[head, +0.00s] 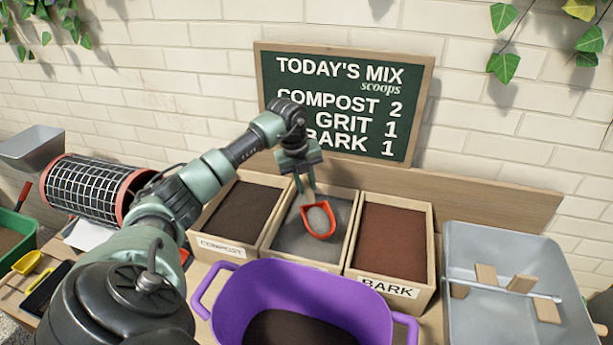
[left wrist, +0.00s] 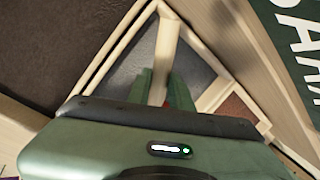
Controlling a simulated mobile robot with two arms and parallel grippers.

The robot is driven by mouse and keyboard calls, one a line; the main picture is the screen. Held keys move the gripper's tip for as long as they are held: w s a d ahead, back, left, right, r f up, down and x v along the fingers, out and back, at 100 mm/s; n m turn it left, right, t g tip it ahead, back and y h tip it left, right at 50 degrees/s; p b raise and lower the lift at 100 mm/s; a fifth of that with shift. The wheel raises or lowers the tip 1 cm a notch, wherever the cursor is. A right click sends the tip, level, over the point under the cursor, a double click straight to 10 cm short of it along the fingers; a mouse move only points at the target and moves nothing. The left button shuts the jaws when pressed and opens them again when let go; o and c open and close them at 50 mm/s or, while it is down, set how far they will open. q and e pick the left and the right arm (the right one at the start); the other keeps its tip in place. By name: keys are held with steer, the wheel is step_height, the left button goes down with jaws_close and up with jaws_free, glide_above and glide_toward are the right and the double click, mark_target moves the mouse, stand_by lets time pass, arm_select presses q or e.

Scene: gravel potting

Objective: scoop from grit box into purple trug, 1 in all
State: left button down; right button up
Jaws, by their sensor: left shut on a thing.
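The grit box (head: 268,243) is the middle of three wooden boxes and holds grey grit (head: 288,236). My left gripper (head: 306,188) is over it, shut on the handle of a red-orange scoop (head: 322,235). Grey grit lies in the scoop's bowl. The scoop is over the grit surface; I cannot tell whether it touches it. In the left wrist view the gripper (left wrist: 164,92) has the pale handle (left wrist: 163,60) between its fingers, and the bowl is mostly hidden. The purple trug (head: 231,297) stands in front of the boxes with dark material inside. My right gripper is out of view.
The compost box (head: 222,248) is left of the grit and the bark box (head: 390,287) right. A grey tray (head: 505,235) with wooden pieces stands far right. A chalkboard (head: 345,100) leans behind. A mesh drum (head: 95,187) and yellow scoop (head: 28,262) are left.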

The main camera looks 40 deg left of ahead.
arm_select(q)
steer(key=shift+g+h, duration=0.3)
steer(key=shift+h, duration=0.4)
steer(key=r+p, duration=0.1)
steer(key=a+r+p, duration=0.1)
steer(key=r, duration=0.1)
steer(key=w+r+p, duration=0.1)
steer(key=shift+a+r+p, duration=0.3)
steer(key=shift+a+p, duration=0.05)
steer(key=shift+p, duration=0.05)
steer(key=shift+w+a+r+h+p, duration=0.15)
steer(key=shift+a+r+p, duration=0.1)
steer(key=shift+r+p, duration=0.15)
steer(key=shift+w+a+r+h+p, duration=0.1)
steer(key=shift+a+r+h+p, duration=0.05)
steer(key=shift+a+r+p, duration=0.15)
steer(key=shift+d, duration=0.25)
